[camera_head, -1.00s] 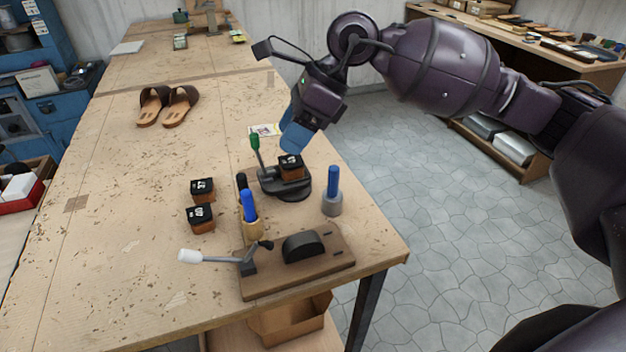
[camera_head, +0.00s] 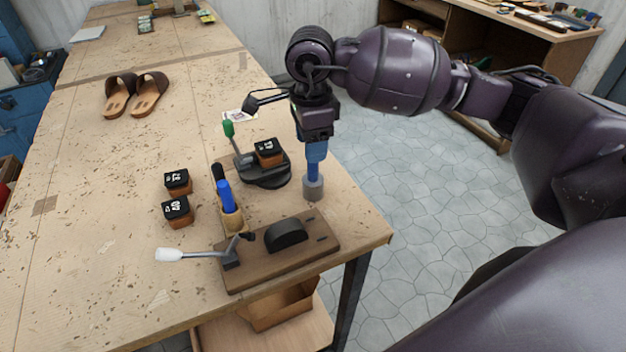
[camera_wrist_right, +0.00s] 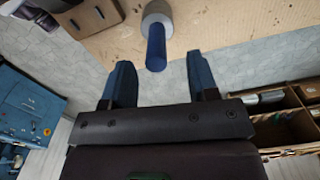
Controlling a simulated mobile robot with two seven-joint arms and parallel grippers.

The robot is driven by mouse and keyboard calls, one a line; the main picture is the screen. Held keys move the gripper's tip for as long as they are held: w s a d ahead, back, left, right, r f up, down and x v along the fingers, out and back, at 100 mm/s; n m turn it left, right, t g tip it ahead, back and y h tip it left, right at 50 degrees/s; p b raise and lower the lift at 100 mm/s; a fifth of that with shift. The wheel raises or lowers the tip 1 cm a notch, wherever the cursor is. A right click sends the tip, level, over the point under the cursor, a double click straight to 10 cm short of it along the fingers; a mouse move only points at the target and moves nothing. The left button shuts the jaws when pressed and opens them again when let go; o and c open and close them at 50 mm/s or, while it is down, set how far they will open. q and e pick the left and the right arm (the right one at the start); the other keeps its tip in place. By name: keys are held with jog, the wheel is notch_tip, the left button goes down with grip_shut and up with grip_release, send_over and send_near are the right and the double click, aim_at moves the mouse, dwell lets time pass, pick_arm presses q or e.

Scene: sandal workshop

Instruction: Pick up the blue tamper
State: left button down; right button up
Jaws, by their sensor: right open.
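The blue tamper (camera_head: 313,188) stands upright near the bench's right edge, with a blue handle on a grey cylindrical base. My right gripper (camera_head: 316,157) points down right above it, its blue fingers overlapping the handle's top in the head view. In the right wrist view, the tamper's blue handle (camera_wrist_right: 156,50) lies ahead, between the lines of my two open, empty fingers (camera_wrist_right: 162,75). The handle's end is close to the fingertips; I cannot tell whether it is between them. My left gripper is not in view.
A black round press (camera_head: 265,182) with a green-handled lever stands left of the tamper. A wooden cup (camera_head: 232,222) with a blue-handled tool and a lever board (camera_head: 280,268) are in front. Two black-topped blocks (camera_head: 176,210) stand left. Sandals (camera_head: 150,95) lie farther back.

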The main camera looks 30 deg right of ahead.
aim_at(313, 179)
jog(key=f, duration=0.4)
jog(key=shift+s+f+p, duration=0.3)
jog(key=shift+f, duration=0.4)
jog(key=shift+w, duration=0.1)
grip_shut()
jog(key=shift+r, duration=0.15)
notch_tip(313, 179, up, 20)
